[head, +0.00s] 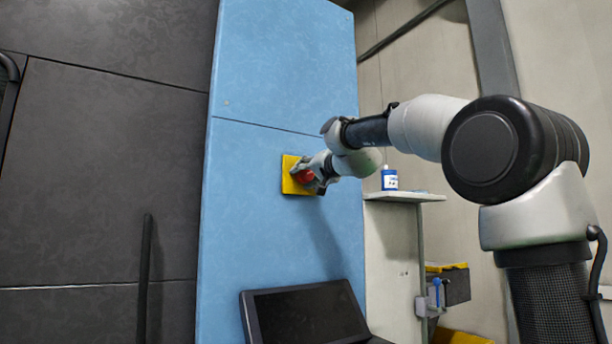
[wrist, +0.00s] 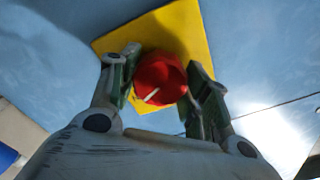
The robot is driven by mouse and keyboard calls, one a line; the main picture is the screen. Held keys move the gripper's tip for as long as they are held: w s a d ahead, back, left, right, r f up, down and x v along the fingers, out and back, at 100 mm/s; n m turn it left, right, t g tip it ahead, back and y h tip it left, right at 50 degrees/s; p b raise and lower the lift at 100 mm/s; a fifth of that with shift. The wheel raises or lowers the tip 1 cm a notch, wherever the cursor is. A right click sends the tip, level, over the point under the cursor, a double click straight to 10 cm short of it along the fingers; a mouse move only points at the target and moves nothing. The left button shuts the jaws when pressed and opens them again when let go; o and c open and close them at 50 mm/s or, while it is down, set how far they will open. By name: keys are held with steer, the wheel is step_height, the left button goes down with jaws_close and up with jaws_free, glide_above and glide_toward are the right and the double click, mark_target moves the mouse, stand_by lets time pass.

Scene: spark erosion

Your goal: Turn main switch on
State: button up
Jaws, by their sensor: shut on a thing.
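The main switch is a red round knob (wrist: 158,80) with a white mark line, on a square yellow plate (wrist: 190,30). The plate is fixed to the blue cabinet panel. In the head view the knob (head: 304,176) shows in part in front of the yellow plate (head: 290,185), and my arm comes in from the right. My gripper (wrist: 160,88) has one finger on each side of the knob and is shut on it. The white line on the knob lies slanted in the wrist view. In the head view the fingers (head: 308,174) hide part of the knob and plate.
A dark monitor (head: 308,314) stands below the switch at the panel's foot. A shelf (head: 405,197) to the right holds a blue and white container (head: 389,179). Dark cabinet doors (head: 100,180) with a long handle are on the left. The blue panel (head: 255,230) around the plate is clear.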

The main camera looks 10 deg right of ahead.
steer(key=shift+m, duration=2.2)
steer(key=o, duration=1)
steer(key=shift+d, duration=0.1)
steer(key=v, duration=1.2)
